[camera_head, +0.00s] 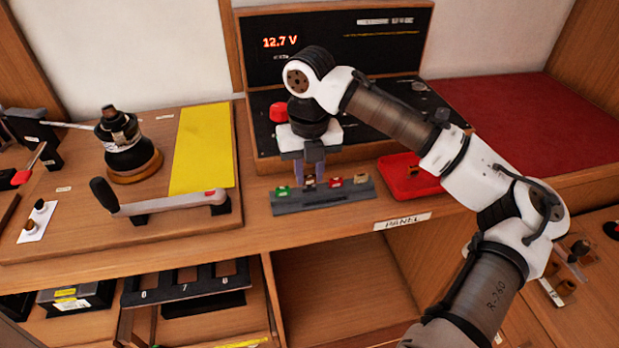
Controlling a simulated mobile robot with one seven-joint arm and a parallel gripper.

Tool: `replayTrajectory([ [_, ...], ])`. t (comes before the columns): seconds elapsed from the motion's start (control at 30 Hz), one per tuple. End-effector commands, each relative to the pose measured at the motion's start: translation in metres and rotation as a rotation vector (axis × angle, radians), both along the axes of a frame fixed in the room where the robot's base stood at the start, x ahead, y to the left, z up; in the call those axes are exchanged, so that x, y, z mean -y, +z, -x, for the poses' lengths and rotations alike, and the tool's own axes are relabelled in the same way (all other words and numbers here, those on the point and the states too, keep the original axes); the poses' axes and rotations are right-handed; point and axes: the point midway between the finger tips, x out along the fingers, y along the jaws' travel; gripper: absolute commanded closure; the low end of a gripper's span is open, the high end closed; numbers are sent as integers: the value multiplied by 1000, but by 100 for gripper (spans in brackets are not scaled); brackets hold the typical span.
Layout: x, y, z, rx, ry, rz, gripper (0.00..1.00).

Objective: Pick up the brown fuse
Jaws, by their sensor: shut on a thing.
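A grey fuse rack (325,199) lies on the wooden bench near the front edge. It carries a green fuse (283,192), a red fuse (335,183) and a fuse with a red and pale look (361,179). My gripper (309,178) points down over the left part of the rack. It is shut on a small brown fuse (309,184), which is partly hidden by the fingers. The fuse is in line with the others; I cannot tell whether it is still seated in the rack.
A black panel (340,45) reading 12.7 V stands behind. A red tray (408,178) sits right of the rack. A board with a black-handled lever (160,203) and yellow sheet (203,150) is at left. An open shelf (330,290) is below.

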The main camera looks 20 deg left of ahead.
Motion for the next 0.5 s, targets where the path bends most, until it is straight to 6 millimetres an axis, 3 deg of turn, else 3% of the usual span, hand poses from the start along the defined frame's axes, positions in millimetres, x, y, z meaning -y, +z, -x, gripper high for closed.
replayTrajectory([
  [0.5,0,138,0,4,-3,2,96],
])
